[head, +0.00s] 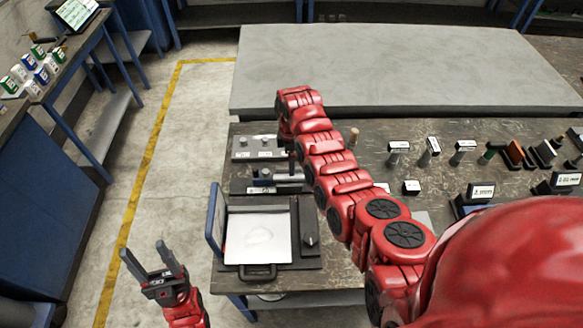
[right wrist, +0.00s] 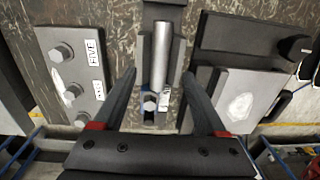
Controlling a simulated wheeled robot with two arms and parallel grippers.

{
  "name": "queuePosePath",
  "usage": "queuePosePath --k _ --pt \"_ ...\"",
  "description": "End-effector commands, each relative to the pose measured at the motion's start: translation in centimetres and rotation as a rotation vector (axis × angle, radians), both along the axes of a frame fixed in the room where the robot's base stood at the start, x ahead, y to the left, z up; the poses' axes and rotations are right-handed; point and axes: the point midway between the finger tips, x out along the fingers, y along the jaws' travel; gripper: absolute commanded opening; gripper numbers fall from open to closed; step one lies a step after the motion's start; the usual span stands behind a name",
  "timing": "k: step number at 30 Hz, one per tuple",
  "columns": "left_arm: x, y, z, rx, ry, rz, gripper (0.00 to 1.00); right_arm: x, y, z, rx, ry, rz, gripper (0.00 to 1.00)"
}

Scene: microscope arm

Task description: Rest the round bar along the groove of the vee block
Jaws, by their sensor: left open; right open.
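The round bar (right wrist: 162,55) is a smooth silver cylinder. In the right wrist view it lies lengthwise between the dark side walls of the vee block (right wrist: 146,50), seemingly along its groove; the contact beneath is hidden. In the head view the bar (head: 289,178) lies across the bench fixture, partly behind my right arm. My right gripper (right wrist: 160,76) is open, its fingers on either side of the bar and apart from it. My left gripper (head: 144,250) is open and empty over the floor, left of the bench.
A plate with several bolt heads (right wrist: 62,53) lies beside the block. On its other side is a dark fixture with a pale tray (right wrist: 245,97); in the head view this tray (head: 258,240) is nearest the bench's front edge. Several labelled tools stand on the right. A grey slab (head: 400,65) lies behind.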

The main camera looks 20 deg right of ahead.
Motion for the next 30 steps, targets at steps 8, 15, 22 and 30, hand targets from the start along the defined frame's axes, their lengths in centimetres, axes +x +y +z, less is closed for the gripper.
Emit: queuePosePath --k 8,15,22,30 --pt "0.0 0.0 -1.9 0.0 0.0 0.0 0.57 0.3 -0.2 5.5 0.0 -0.006 -0.002 0.74" --pt "0.0 0.0 -0.2 0.0 0.0 0.0 0.57 0.3 -0.3 10.0 0.0 0.002 -0.002 0.74" --pt "0.0 0.0 -0.4 0.0 0.0 0.0 0.57 0.4 -0.2 11.9 0.001 0.002 -0.001 0.74" --pt "0.0 0.0 -0.4 0.0 0.0 0.0 0.57 0.4 -0.1 12.2 0.0 0.002 -0.001 0.74"
